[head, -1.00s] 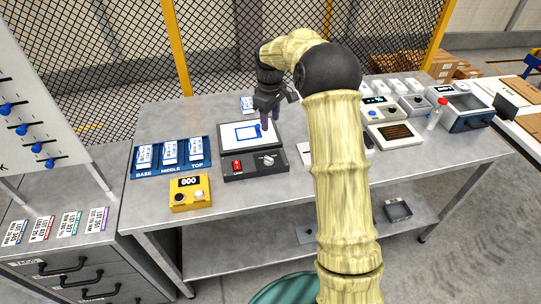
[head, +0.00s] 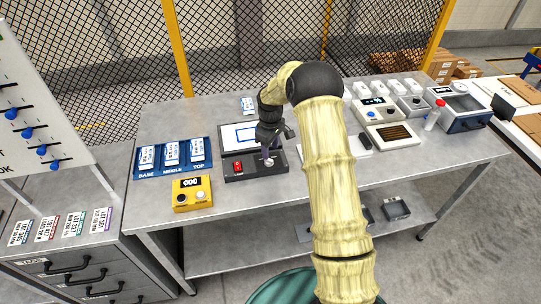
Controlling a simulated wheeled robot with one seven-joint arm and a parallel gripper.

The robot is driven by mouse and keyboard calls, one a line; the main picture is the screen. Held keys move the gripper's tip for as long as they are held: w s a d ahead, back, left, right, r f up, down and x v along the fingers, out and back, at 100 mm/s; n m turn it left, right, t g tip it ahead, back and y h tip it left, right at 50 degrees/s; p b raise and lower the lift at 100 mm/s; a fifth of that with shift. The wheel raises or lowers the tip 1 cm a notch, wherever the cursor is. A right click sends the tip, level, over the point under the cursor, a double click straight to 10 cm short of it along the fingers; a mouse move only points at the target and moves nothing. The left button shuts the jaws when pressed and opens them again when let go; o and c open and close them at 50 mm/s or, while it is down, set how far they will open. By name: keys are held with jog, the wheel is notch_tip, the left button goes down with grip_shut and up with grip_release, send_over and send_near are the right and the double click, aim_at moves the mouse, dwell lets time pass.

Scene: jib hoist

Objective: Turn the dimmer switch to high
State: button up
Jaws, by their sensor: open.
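The dimmer switch is a white knob (head: 269,162) on the right part of a dark control box (head: 255,175), which also carries a red rocker switch (head: 238,167). The box sits on the metal table in front of a light panel with a blue rectangle drawn on it (head: 240,134). My gripper (head: 268,153) points down over the knob, with its fingertips at or just above it. It is open. The fingers partly hide the knob, so its pointer setting cannot be read and I cannot tell whether they touch it.
A blue tray (head: 209,167) with several white blocks lies to the left, and a yellow counter box (head: 192,204) stands at the front left. Several devices, including a white unit with a display (head: 374,108), stand to the right. Bare table lies in front of the dark box.

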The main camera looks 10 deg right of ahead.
aim_at(270, 160)
notch_tip(270, 160, down, 6)
jog(key=shift+r+p, duration=0.25)
jog(key=shift+p, duration=0.35)
jog(key=c, duration=1)
